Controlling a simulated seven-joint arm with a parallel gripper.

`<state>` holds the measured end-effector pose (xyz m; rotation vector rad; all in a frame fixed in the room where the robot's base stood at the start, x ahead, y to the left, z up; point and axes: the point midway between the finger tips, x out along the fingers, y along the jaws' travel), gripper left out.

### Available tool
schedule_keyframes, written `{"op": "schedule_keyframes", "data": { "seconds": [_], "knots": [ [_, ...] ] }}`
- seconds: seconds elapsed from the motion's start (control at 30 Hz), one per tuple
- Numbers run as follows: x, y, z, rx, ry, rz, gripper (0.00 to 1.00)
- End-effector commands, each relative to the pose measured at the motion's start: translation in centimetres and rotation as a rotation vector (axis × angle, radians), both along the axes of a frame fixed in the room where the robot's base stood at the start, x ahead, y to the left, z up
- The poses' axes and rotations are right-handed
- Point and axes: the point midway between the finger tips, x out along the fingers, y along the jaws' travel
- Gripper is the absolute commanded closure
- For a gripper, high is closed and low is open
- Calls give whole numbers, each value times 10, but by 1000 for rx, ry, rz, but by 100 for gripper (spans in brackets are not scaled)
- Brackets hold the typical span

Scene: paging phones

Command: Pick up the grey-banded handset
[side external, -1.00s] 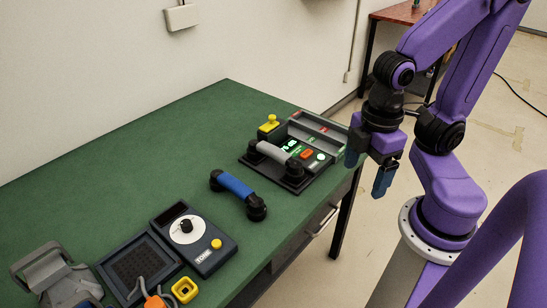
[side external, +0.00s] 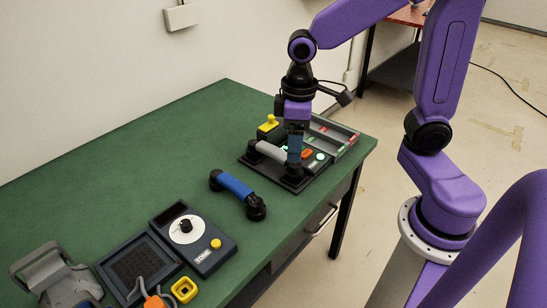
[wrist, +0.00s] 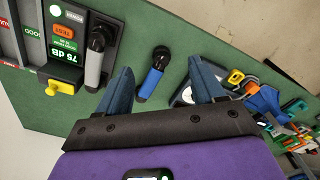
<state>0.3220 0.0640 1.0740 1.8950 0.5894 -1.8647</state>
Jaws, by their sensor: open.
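The grey-banded handset (side external: 268,150) lies on the dark base of a test station (side external: 292,182) at the table's right end. It has black ends and a grey grip; its near end is partly hidden by my gripper (side external: 295,156), which hangs over it pointing down. In the wrist view the grey-banded handset (wrist: 93,68) is left of the left finger, outside the gap. My gripper (wrist: 161,64) is open and empty there, with the blue-banded handset (wrist: 151,80) seen between its fingers. I cannot tell the exact height above the handset.
A yellow knob (side external: 268,123) stands on the station behind the handset. A tone box (side external: 195,238), a dark pad (side external: 140,266), a yellow square ring (side external: 184,290) and a grey cradle (side external: 50,275) lie at the left. The table's far middle is clear.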

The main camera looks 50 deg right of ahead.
Motion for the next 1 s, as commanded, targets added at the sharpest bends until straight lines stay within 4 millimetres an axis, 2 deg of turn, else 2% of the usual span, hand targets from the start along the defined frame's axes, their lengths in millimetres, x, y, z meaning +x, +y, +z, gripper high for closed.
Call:
{"op": "schedule_keyframes", "data": {
  "seconds": [0.03, 0.2, 0.5, 0.7, 0.87, 1.0],
  "knots": [
    [17, -5, -2, -2, 3, -50, 32],
    [67, -26, -8, -4, 6, -206, 32],
    [139, -86, -26, -6, 14, -470, 32],
    [162, -119, -34, -6, 16, -577, 32],
    [166, -127, -40, -6, 17, -602, 32],
    [165, -127, -59, -7, 21, -604, 32]
  ]
}}
